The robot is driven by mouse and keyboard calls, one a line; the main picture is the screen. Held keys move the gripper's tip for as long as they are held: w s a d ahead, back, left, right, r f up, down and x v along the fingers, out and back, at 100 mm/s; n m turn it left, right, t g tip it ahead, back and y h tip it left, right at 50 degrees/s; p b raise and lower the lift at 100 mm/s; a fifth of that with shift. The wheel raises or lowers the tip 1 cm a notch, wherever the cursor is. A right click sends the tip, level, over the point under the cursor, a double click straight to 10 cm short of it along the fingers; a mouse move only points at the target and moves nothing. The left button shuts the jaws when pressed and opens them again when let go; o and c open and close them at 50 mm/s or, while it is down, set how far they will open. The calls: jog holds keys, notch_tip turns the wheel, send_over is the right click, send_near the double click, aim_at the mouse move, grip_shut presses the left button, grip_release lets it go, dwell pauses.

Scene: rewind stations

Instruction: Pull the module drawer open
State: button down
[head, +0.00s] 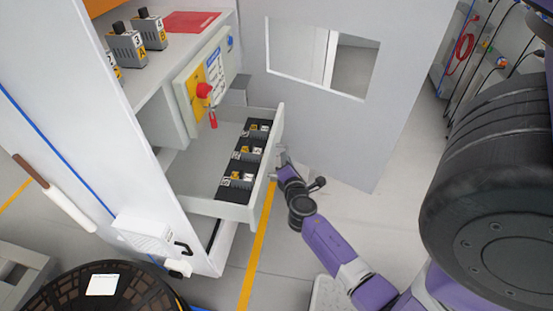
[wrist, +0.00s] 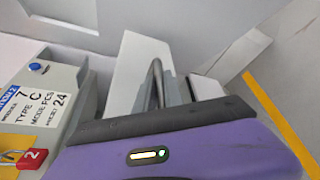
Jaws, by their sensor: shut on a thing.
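The module drawer (head: 235,211) is a light grey drawer standing open in the head view, pulled out of the white cabinet. Several black modules with orange and white labels (head: 243,155) sit on a dark insert inside it. My gripper (head: 279,162) is at the outer face of the drawer front, at its handle. In the wrist view, the metal bar handle (wrist: 155,82) runs up from behind my purple gripper body, against the pale drawer front (wrist: 137,70). My gripper is shut on the handle; the fingertips are mostly hidden.
A grey control box with a red knob and red padlock (head: 205,89) hangs above the drawer. Labelled modules (head: 126,47) and a red sheet (head: 190,21) lie on the shelf. A grey panel with a window (head: 322,56) stands behind. Floor with a yellow line (head: 257,245) is clear before the drawer.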

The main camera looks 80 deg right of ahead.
jog(key=shift+s+f, duration=0.35)
jog(key=shift+f, duration=0.05)
jog(key=c, duration=1.5)
grip_release()
jog(key=shift+w, duration=0.1)
jog(key=shift+o, duration=0.2)
jog(key=shift+w+r, duration=0.1)
jog(key=v, duration=0.7)
jog(key=shift+a, duration=0.3)
jog(key=shift+a, duration=0.1)
